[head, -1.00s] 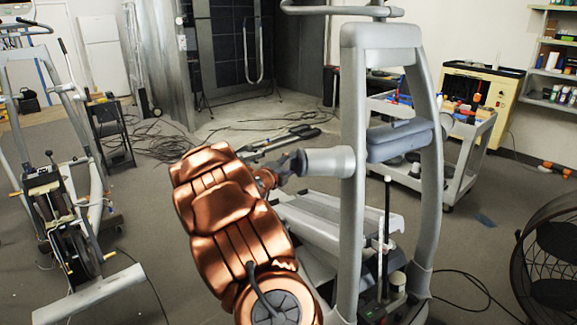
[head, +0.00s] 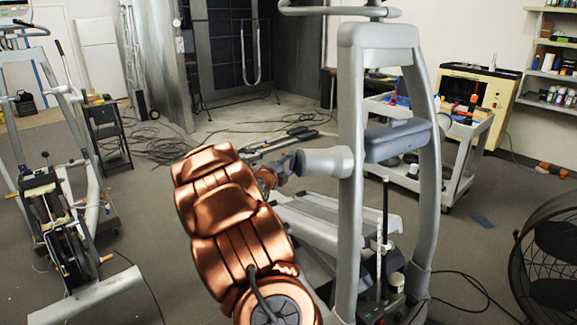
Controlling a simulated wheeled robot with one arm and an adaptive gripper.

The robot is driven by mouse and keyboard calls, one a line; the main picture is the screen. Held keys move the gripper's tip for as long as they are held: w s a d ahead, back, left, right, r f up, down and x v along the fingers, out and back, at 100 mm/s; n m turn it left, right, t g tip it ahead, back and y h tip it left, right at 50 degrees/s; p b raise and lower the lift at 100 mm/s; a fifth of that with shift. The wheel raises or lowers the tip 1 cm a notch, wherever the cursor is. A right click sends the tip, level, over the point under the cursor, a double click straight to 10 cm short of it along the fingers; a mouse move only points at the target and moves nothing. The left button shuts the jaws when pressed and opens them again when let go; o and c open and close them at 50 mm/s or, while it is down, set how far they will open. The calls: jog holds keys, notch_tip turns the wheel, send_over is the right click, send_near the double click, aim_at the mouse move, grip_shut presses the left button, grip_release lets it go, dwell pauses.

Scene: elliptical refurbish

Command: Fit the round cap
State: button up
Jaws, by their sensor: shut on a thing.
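My gripper (head: 287,164) is dark grey and small in the view, partly hidden behind my copper arm. It is at the left end of a light grey round tube (head: 326,162) that sticks out from the frame of an elliptical machine (head: 348,120). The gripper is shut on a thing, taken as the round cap. The cap itself cannot be made out between the fingers and the tube end. Whether the cap touches or sits in the tube cannot be told.
A grey cart (head: 462,150) with tools stands behind the frame. A black fan (head: 548,255) stands at the right. Another elliptical machine (head: 62,225) stands at the left. Cables (head: 150,148) lie on the floor behind. Some carpet is clear between the left machine and my arm.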

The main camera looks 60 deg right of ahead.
jog(key=o, duration=1.1)
jog(key=shift+s+d, duration=0.1)
jog(key=shift+s, duration=0.05)
jog(key=shift+s+a+r, duration=0.1)
jog(key=shift+a+r, duration=0.1)
jog(key=shift+a, duration=2.85)
jog(key=shift+s+a+r, duration=0.1)
jog(key=shift+a+r, duration=0.1)
jog(key=shift+a, duration=2.8)
jog(key=shift+w, duration=0.1)
